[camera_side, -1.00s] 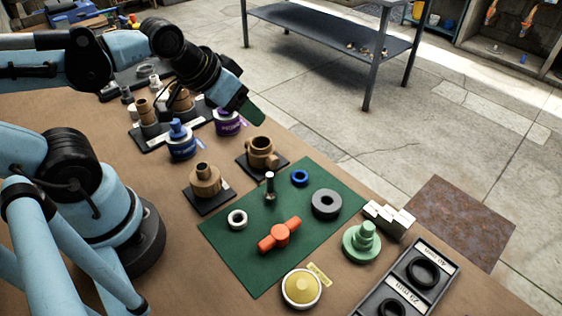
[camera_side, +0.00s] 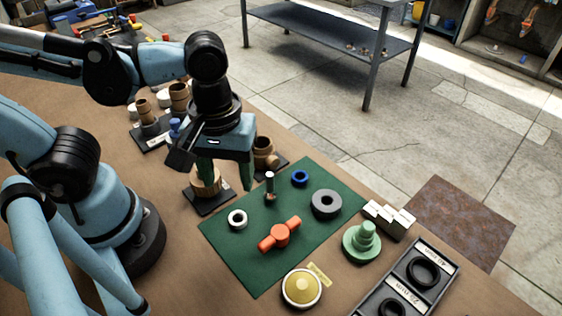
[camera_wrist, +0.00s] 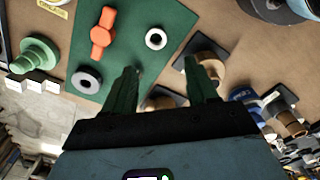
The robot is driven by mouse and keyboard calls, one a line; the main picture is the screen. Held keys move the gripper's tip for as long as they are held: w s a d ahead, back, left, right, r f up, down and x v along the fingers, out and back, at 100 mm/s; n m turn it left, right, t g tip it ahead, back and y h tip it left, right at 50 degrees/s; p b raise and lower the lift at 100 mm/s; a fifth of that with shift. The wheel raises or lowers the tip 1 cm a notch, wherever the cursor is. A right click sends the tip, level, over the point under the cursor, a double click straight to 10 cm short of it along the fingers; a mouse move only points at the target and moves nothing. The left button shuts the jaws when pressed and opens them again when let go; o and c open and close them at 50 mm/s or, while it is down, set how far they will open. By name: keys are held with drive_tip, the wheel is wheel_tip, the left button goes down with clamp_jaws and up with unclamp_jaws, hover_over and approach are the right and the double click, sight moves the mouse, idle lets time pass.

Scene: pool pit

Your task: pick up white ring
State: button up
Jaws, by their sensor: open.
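The white ring (camera_side: 237,219) lies flat on the green mat (camera_side: 250,268), near the mat's left edge in the side view. In the wrist view the white ring (camera_wrist: 156,39) lies beyond my fingertips, a little left of the gap between them. My gripper (camera_side: 226,186) is open and empty, pointing down. It is in the air near the brass fittings, behind the ring in the side view. Its two green fingers also show spread apart in the wrist view (camera_wrist: 160,66).
On the mat are an orange handle (camera_side: 280,235), a grey ring (camera_side: 326,204), a blue ring (camera_side: 300,178) and a small upright metal part (camera_side: 270,187). A brass fitting (camera_side: 265,152) stands close to my gripper. A green knob (camera_side: 362,242) and yellow-topped disc (camera_side: 302,287) are beside the mat.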

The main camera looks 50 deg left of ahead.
hover_over(237, 222)
drive_tip(key=shift+w+a+f, duration=0.1)
drive_tip(key=shift+a+f, duration=0.05)
drive_tip(key=shift+f, duration=1)
drive_tip(key=shift+w+a+f, duration=0.1)
drive_tip(key=shift+a+f, duration=0.05)
drive_tip(key=shift+f, duration=0.95)
drive_tip(key=shift+s+d+f, duration=0.1)
drive_tip(key=shift+d+f, duration=0.05)
drive_tip(key=shift+f, duration=0.65)
drive_tip(key=shift+s+d+f, duration=0.1)
drive_tip(key=shift+f, duration=1.7)
drive_tip(key=c, duration=1)
drive_tip(key=shift+r, duration=0.25)
